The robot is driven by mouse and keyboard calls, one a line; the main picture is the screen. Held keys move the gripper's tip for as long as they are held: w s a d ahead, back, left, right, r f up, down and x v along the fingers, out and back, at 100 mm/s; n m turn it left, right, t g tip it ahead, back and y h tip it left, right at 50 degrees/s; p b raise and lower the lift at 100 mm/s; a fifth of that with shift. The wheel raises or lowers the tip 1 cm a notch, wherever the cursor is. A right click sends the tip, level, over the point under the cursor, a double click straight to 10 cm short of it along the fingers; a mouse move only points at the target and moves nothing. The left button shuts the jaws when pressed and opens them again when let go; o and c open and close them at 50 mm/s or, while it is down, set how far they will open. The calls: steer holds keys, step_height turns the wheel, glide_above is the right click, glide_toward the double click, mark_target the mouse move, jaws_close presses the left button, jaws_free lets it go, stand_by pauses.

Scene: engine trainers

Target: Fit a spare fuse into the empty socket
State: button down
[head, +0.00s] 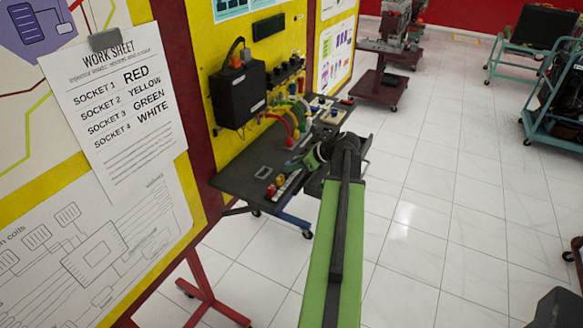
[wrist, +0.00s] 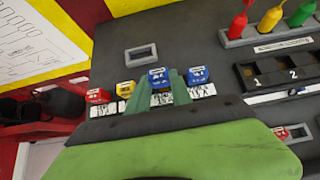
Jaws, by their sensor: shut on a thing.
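My gripper (wrist: 160,82) reaches over the dark bench in the wrist view. Its green fingers are shut on a blue fuse (wrist: 158,75). This fuse is in line with a red fuse (wrist: 98,96), a yellow fuse (wrist: 124,88) and a second blue fuse (wrist: 197,75), along white labels. I cannot tell whether the held fuse is lifted. A black socket block (wrist: 270,72) marked 1 and 2 lies to the right; its rest is cut off. A red piece (wrist: 281,132) shows at lower right, partly hidden. The work sheet (head: 115,95) reads red, yellow, green, white for sockets 1 to 4.
A grey rectangular frame (wrist: 141,55) lies behind the fuses. Red, yellow and green plugs with cables stand in a grey strip (wrist: 268,36) at the back right. A black box (head: 238,92) hangs on the yellow panel. Tiled floor is open right of the bench.

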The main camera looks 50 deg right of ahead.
steer(key=shift+f+b, duration=0.85)
steer(key=shift+f, duration=0.05)
steer(key=c, duration=1.4)
jaws_free()
steer(key=shift+r, duration=0.1)
steer(key=shift+p+v, duration=0.9)
steer(key=shift+v, duration=0.1)
steer(key=p+v, duration=0.2)
steer(key=v, duration=0.1)
steer(key=shift+w+r, duration=0.15)
steer(key=shift+r, duration=0.15)
